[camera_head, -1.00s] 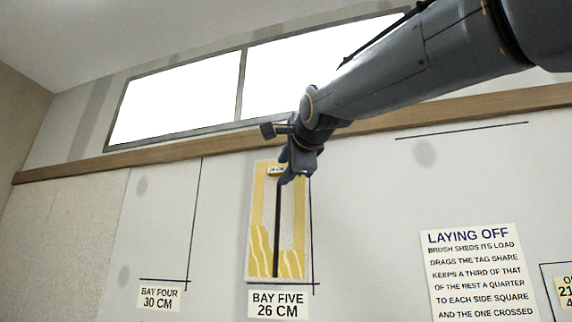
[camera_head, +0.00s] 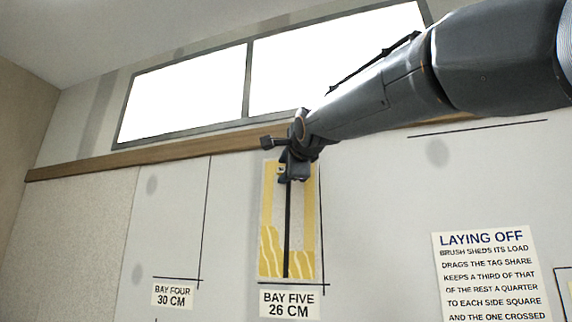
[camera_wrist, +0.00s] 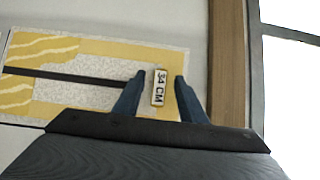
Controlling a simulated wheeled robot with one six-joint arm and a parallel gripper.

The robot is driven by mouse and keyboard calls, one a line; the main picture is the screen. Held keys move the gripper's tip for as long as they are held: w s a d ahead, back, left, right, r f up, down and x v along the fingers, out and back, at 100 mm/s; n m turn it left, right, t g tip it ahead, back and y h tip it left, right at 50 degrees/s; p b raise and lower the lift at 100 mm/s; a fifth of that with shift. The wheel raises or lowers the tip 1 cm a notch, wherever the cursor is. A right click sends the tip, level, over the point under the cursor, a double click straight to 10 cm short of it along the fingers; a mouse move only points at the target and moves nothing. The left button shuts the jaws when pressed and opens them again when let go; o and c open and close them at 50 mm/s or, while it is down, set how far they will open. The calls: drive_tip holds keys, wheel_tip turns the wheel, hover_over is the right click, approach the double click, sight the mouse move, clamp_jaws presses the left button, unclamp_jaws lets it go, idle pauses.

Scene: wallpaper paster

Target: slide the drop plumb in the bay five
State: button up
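The drop (camera_head: 308,225) is a pale speckled sheet with yellow borders and wavy yellow patches at its foot. It hangs on the wall above the bay five sign (camera_head: 290,304). A dark strip (camera_head: 287,230) runs down its middle. Its right edge lies just left of a thin plumb line (camera_head: 322,240), with a narrow gap that looks wider at the bottom. My gripper (camera_head: 292,175) is at the top of the drop. In the wrist view, its fingers (camera_wrist: 160,76) are open on either side of the 34 CM tag (camera_wrist: 158,87), with gaps visible. The gripper hides the tag in the head view.
A wooden rail (camera_head: 150,160) runs along the wall just above the drop, under bright windows (camera_head: 190,95). The bay four sign (camera_head: 173,297) is to the left. A LAYING OFF notice (camera_head: 490,275) is to the right. The wall between is bare.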

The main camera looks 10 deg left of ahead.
clamp_jaws()
drive_tip(key=shift+a+p, duration=0.3)
idle(0.7)
